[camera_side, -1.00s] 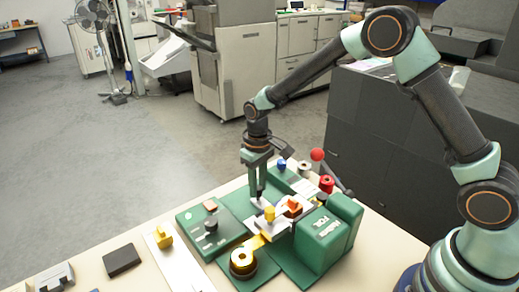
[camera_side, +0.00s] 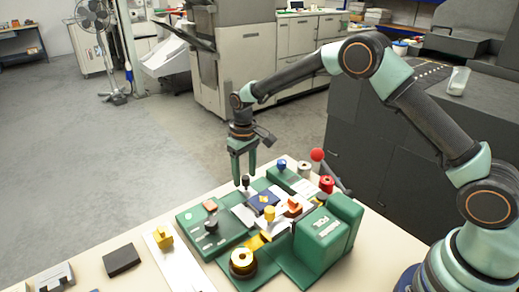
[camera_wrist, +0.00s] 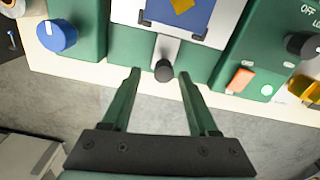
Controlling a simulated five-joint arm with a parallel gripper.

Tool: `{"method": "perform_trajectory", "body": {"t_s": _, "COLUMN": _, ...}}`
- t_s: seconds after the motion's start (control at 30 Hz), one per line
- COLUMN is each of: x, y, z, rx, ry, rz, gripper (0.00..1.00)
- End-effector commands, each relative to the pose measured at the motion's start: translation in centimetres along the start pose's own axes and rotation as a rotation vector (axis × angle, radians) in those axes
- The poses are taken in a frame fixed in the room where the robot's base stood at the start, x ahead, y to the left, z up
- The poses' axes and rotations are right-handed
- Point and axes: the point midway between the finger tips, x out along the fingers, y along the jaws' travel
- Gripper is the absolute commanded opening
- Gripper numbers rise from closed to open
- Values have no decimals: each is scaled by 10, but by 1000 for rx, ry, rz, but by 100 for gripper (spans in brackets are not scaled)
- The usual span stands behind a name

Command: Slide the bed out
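The bed is a pale sliding plate (camera_side: 243,215) on the green machine, with a dark blue card bearing a gold diamond (camera_side: 263,199) on it. In the wrist view the bed (camera_wrist: 128,14) is at top centre, with a short metal tongue ending in a black knob (camera_wrist: 163,70). This knob also shows in the side view (camera_side: 245,181), at the bed's far end. My gripper (camera_side: 245,179) is open at the knob. In the wrist view its fingertips (camera_wrist: 160,74) stand on either side of the knob, with a gap on both sides.
The green press head (camera_side: 323,240) stands at the near right. A red-ball lever (camera_side: 317,155), a blue knob (camera_side: 282,164) and a red spool (camera_side: 326,184) line the right side. A green control box (camera_side: 205,228) is left. Beyond the table edge is open floor.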

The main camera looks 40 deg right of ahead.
Motion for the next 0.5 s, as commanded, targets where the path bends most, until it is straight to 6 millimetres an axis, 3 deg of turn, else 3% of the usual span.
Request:
{"method": "perform_trajectory", "body": {"t_s": 0.33, "x": -3, "y": -2, "z": 2, "rx": -4, "ry": -5, "rz": 0, "gripper": 60}}
{"method": "perform_trajectory", "body": {"t_s": 0.5, "x": -24, "y": -2, "z": 1, "rx": -4, "ry": -2, "rz": 0, "gripper": 60}}
